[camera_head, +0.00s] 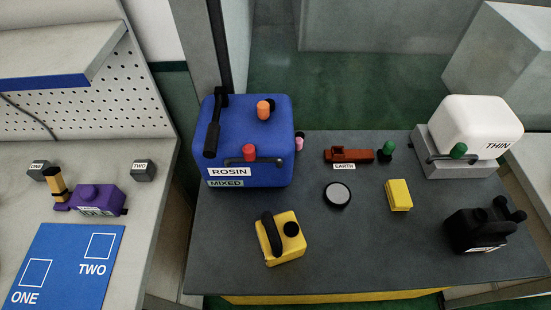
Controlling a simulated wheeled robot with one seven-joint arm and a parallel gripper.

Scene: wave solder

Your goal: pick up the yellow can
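A yellow can (290,248) with a black handle and a round black cap stands near the front edge of the dark grey table (350,260), left of the table's middle. It is turned slightly, and part of a label shows low on its front. My gripper is not in view. Nothing covers the can from above.
A large blue ROSIN container (270,125) stands just behind the can. Table between can and black can is clear.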

